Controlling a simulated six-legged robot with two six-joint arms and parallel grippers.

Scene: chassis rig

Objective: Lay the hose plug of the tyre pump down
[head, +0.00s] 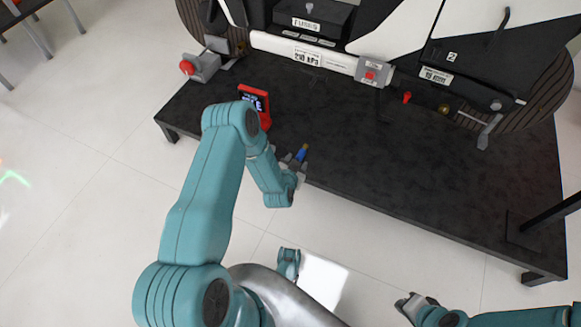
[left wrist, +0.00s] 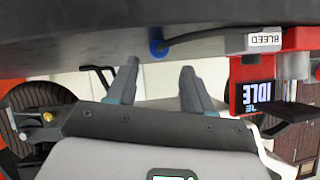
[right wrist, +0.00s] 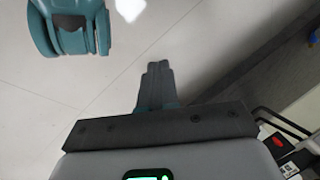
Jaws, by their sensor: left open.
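The blue hose plug (head: 302,152) lies at the front edge of the dark table, just beyond my left gripper (head: 295,162). In the left wrist view the blue plug (left wrist: 157,48) is against the dark surface, and a thin hose runs from it toward the pump. The left gripper (left wrist: 158,88) is open, its fingers apart and empty, with the plug ahead of the gap. The red tyre pump (head: 262,119) stands on the table; its screen reads IDLE in the left wrist view (left wrist: 265,94). My right gripper (head: 406,302) is away from the table; its fingers (right wrist: 158,72) are together and empty.
The dark table (head: 400,185) is clear across its middle and front. A white bar marked 210 kPa (head: 310,54) and a grey block with a red button (head: 373,72) are at the back. A red-knobbed clamp (head: 200,68) stands at the left corner.

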